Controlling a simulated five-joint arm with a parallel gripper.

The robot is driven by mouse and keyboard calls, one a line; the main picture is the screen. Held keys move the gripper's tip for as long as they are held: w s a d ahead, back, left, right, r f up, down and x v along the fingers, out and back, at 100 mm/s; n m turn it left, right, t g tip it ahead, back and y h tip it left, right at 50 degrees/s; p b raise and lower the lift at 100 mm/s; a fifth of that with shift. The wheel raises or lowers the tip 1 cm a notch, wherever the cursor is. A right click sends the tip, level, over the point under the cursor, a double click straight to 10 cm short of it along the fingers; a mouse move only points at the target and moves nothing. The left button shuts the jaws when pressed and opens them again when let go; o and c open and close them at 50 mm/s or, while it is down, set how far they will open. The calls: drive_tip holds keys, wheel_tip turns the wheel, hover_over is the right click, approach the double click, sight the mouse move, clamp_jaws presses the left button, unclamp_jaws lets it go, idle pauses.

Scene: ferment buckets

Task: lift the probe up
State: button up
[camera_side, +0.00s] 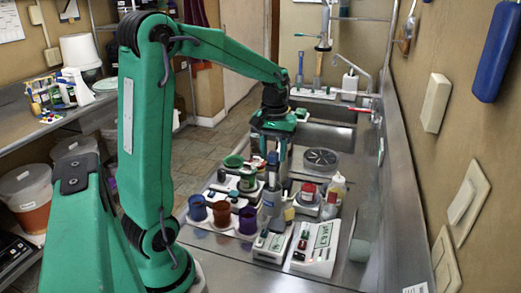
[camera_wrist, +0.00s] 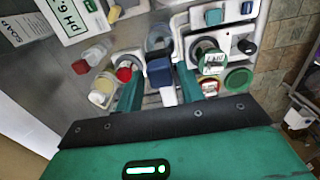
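The probe, a slim upright piece with a dark blue cap, stands among the instruments in the side view (camera_side: 272,159). In the wrist view its blue cap (camera_wrist: 159,71) shows between my two green fingers, with a pale body below it. My gripper (camera_side: 272,158) points down over the instruments; in the wrist view my gripper (camera_wrist: 158,92) has one finger on each side of the cap. The fingers look apart, with narrow gaps beside the cap. The probe's lower end is hard to make out.
White meters (camera_side: 316,246) lie in front. A red-capped jar (camera_side: 308,193) and a bottle (camera_side: 337,186) stand close on the right. A sink lies behind; a wall bounds the right.

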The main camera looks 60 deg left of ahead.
clamp_jaws()
drive_tip(key=shift+r, duration=3.1)
drive_tip(key=shift+o, duration=1.5)
unclamp_jaws()
wheel_tip(320, 180, up, 8)
drive_tip(key=shift+f, duration=0.1)
